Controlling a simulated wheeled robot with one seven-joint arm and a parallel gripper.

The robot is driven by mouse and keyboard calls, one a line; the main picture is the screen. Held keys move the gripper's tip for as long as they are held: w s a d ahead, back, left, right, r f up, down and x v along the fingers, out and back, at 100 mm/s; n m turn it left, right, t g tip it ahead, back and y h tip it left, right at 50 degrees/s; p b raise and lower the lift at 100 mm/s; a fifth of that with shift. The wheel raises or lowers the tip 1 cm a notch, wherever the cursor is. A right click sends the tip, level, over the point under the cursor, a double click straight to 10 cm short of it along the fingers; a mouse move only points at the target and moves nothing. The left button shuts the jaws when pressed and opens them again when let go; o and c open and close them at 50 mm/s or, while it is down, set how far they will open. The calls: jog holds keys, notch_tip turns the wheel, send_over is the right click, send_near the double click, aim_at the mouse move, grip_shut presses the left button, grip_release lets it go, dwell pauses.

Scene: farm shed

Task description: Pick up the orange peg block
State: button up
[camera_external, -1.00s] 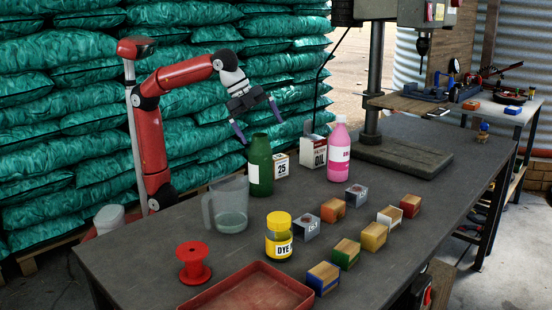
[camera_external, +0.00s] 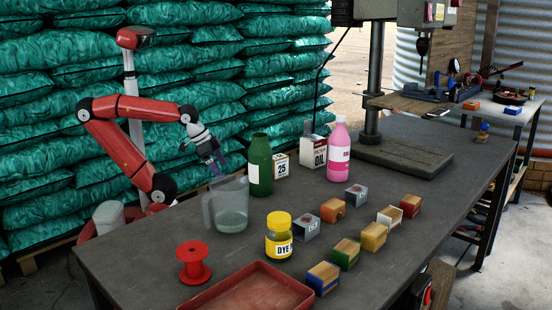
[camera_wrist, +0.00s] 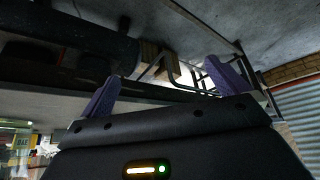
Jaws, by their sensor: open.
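The orange block (camera_external: 333,210) sits on the dark workbench (camera_external: 300,165) in the external view, in a loose group of small coloured blocks. A grey block stands just in front of it and another grey one behind to its right. My gripper (camera_external: 217,165) is open and empty above the far left edge of the bench, behind the clear jug (camera_external: 229,205) and well left of the orange block. In the wrist view my gripper (camera_wrist: 165,86) shows its two purple fingers wide apart with nothing held. I cannot make out the orange block there.
A green bottle (camera_external: 260,166), a pink bottle (camera_external: 339,150) and an oil box (camera_external: 313,151) stand along the back. A yellow dye jar (camera_external: 279,240), red spool (camera_external: 193,264) and red tray (camera_external: 255,292) lie in front. A drill press (camera_external: 376,80) rises behind the blocks.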

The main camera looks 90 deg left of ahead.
jog(key=shift+c, duration=0.4)
jog(key=c, duration=0.4)
jog(key=shift+o, duration=0.2)
notch_tip(320, 180, up, 15)
jog(key=w+d+r+m+h, duration=0.1)
jog(key=w+d+r, duration=0.15)
jog(key=w, duration=0.35)
jog(key=w+d+r+m+h, duration=0.1)
jog(key=w+d+r, duration=0.15)
jog(key=w, duration=0.35)
jog(key=m+g+h, duration=0.1)
jog(key=m+g, duration=0.1)
jog(key=m, duration=0.5)
send_over(333, 203)
jog(key=s+a, duration=0.1)
jog(key=a, duration=0.1)
jog(key=shift+f, duration=5.1)
jog(key=shift+s+b+x, duration=0.15)
jog(key=shift+s+x, duration=0.05)
jog(key=shift+x, duration=1.05)
jog(key=shift+s+b+x, duration=0.15)
jog(key=shift+s+x, duration=0.05)
jog(key=shift+x, duration=1.1)
jog(key=shift+s+b+x, duration=0.15)
jog(key=shift+s+x, duration=0.05)
jog(key=shift+x, duration=1.05)
